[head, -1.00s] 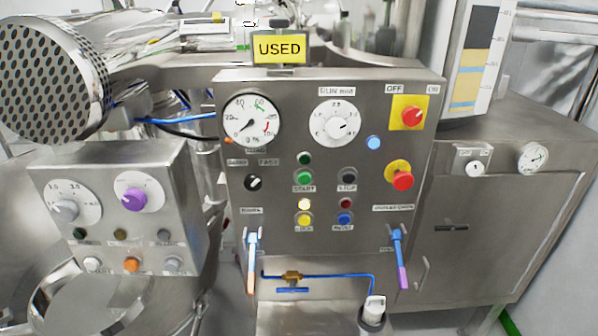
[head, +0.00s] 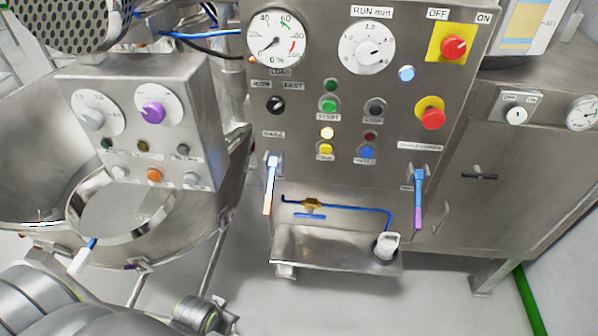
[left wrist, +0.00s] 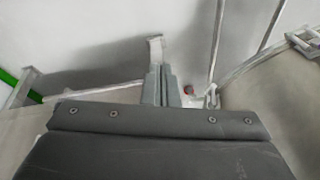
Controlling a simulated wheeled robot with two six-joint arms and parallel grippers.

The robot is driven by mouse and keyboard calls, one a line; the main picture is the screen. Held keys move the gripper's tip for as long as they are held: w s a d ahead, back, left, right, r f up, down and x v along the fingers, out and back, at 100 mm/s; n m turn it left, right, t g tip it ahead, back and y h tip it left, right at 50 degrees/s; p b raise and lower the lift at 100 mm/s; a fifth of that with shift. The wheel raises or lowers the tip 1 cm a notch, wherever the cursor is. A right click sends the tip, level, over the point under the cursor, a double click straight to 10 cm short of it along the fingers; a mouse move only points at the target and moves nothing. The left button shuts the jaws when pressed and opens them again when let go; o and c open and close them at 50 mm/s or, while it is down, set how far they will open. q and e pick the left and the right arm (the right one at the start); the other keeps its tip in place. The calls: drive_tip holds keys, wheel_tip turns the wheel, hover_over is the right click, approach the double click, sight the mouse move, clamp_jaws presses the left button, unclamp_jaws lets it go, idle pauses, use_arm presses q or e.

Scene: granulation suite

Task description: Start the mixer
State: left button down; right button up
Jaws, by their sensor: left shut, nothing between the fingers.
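The steel control panel (head: 300,170) fills the middle of the head view. Its green START button (head: 329,105) sits below a dark green lamp (head: 331,86), with the black STOP button (head: 375,108) to the right. The red OFF/ON switch (head: 453,46) is on a yellow plate, above a red mushroom button (head: 432,115). A black SLOW/FAST selector (head: 275,104) is at left. My left gripper (left wrist: 162,85) is shut and empty in the left wrist view, apart from the panel. My right gripper is out of view.
A smaller box (head: 150,110) with grey and purple knobs stands left of the panel, above a steel bowl (head: 40,180). Two blue-topped levers, a left one (head: 270,180) and a right one (head: 419,195), project below the panel. A steel cabinet (head: 500,200) stands right.

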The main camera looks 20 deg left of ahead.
use_arm(q)
drive_tip(key=w+d+r+m+t+h, duration=0.3)
drive_tip(key=w+r, duration=0.6)
drive_tip(key=r, duration=0.4)
drive_tip(key=w+d+r+m+t+h, duration=0.4)
drive_tip(key=w+r, duration=0.5)
drive_tip(key=r, duration=0.4)
drive_tip(key=w+d+r+m+t+h, duration=0.3)
drive_tip(key=w+d+r+m+t, duration=0.3)
drive_tip(key=r, duration=0.7)
drive_tip(key=w+d, duration=0.1)
drive_tip(key=w, duration=0.1)
drive_tip(key=shift+w+r+t+h, duration=0.3)
drive_tip(key=shift+w+r+h, duration=0.05)
drive_tip(key=shift+w+h, duration=0.05)
drive_tip(key=b, duration=0.2)
approach(329, 106)
drive_tip(key=w+d, duration=0.4)
drive_tip(key=d, duration=0.1)
drive_tip(key=shift+w+r, duration=0.15)
drive_tip(key=shift+r, duration=0.2)
